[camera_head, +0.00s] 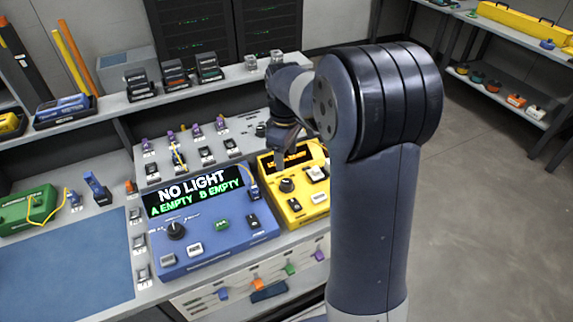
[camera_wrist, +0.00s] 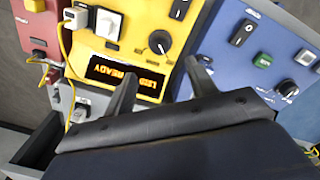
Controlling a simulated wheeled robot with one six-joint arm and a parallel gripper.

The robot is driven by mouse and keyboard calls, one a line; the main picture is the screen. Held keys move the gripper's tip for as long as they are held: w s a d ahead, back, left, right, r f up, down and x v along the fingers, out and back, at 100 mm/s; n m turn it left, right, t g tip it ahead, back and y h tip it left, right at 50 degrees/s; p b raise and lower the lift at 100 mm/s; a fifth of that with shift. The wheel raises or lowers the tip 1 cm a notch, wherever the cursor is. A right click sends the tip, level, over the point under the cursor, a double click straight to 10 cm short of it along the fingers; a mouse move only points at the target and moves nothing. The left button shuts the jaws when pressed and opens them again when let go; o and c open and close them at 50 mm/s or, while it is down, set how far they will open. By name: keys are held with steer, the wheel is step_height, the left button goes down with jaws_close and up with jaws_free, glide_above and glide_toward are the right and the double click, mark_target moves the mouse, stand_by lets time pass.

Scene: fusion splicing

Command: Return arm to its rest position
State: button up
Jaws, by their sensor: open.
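My arm rises in the right half of the head view and bends over toward the bench. My gripper (camera_head: 284,150) hangs just above the back of the yellow device (camera_head: 316,206). In the wrist view my gripper (camera_wrist: 160,68) shows two dark fingers spread apart with nothing between them, in front of the yellow device (camera_wrist: 138,32), whose orange display reads "LED READY". The blue device (camera_head: 215,238) stands to its left in the head view, its screen reading "NO LIGHT, A EMPTY, B EMPTY". The blue device also shows at right in the wrist view (camera_wrist: 262,38).
A blue mat (camera_head: 65,262) and a green device (camera_head: 28,206) lie on the bench at left. A shelf (camera_head: 112,104) with several small devices runs behind. A second bench (camera_head: 500,32) stands at upper right. The floor (camera_head: 480,200) at right is clear.

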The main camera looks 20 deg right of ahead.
mark_target(287, 182)
steer(key=shift+r, duration=0.45)
step_height(287, 182, down, 11)
steer(key=shift+w+d, duration=0.1)
steer(key=shift+m, duration=0.3)
stand_by(0.3)
steer(key=shift+r, duration=0.15)
